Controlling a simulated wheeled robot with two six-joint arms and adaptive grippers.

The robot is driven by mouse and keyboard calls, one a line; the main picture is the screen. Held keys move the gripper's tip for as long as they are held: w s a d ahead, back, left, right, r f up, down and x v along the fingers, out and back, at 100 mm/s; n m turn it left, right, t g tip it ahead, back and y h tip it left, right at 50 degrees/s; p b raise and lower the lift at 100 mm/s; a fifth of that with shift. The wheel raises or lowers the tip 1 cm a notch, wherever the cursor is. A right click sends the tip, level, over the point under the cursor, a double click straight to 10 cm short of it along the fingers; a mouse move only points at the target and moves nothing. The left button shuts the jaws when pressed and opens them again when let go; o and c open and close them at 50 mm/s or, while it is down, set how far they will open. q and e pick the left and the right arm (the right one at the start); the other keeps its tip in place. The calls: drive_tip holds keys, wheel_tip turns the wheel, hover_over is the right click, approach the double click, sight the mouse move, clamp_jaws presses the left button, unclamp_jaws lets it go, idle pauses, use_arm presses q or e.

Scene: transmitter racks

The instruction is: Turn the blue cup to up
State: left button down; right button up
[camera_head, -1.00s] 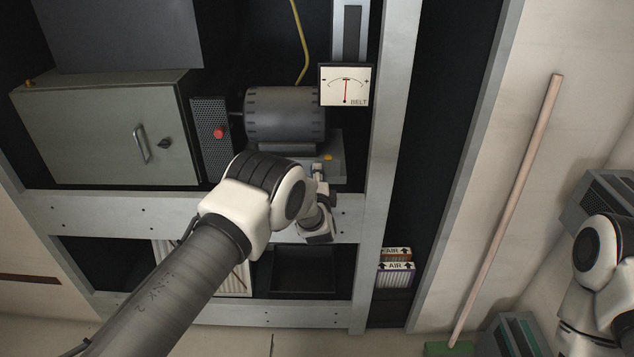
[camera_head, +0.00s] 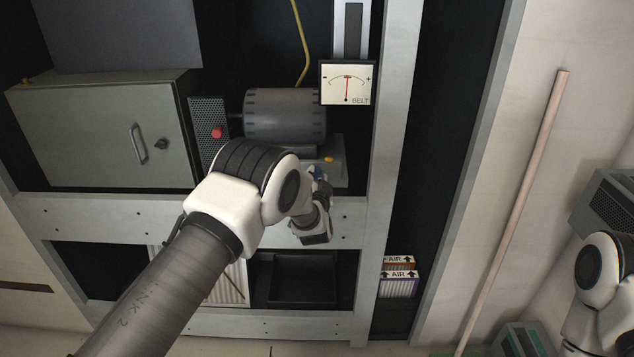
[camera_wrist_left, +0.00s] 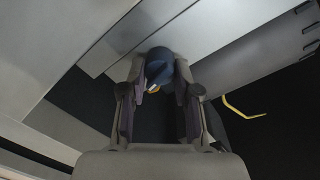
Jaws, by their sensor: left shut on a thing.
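The blue cup (camera_wrist_left: 160,66) shows in the left wrist view as a small dark blue rounded piece with a pale mark on its lower edge. It sits between the two fingers of my left gripper (camera_wrist_left: 158,74), which is shut on it. In the head view only a small bit of blue (camera_head: 317,173) shows beside my left gripper (camera_head: 319,182), below the front of the motor. My left wrist hides part of the motor's base there, and the cup's tilt cannot be told. My right gripper is out of view.
The grey motor (camera_head: 285,115) stands behind my left wrist, with a red-button box (camera_head: 217,133) to its left and a BELT gauge (camera_head: 346,84) above right. A steel upright (camera_head: 389,150) stands close to the right. AIR filter boxes (camera_head: 399,284) sit lower right.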

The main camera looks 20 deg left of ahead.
use_arm(q)
drive_tip(key=n+b, duration=0.1)
drive_tip(key=n, duration=0.2)
drive_tip(key=shift+n, duration=0.3)
drive_tip(key=n+b, duration=0.2)
drive_tip(key=n, duration=0.2)
drive_tip(key=shift+a+f, duration=0.1)
drive_tip(key=shift+a, duration=0.05)
drive_tip(key=n+b, duration=0.1)
drive_tip(key=n, duration=0.1)
drive_tip(key=n+b, duration=0.1)
drive_tip(key=n, duration=0.1)
drive_tip(key=shift+n+t+h, duration=0.3)
drive_tip(key=shift+n+b, duration=0.6)
drive_tip(key=shift+n, duration=0.9)
drive_tip(key=c, duration=0.8)
unclamp_jaws()
drive_tip(key=shift+c, duration=0.2)
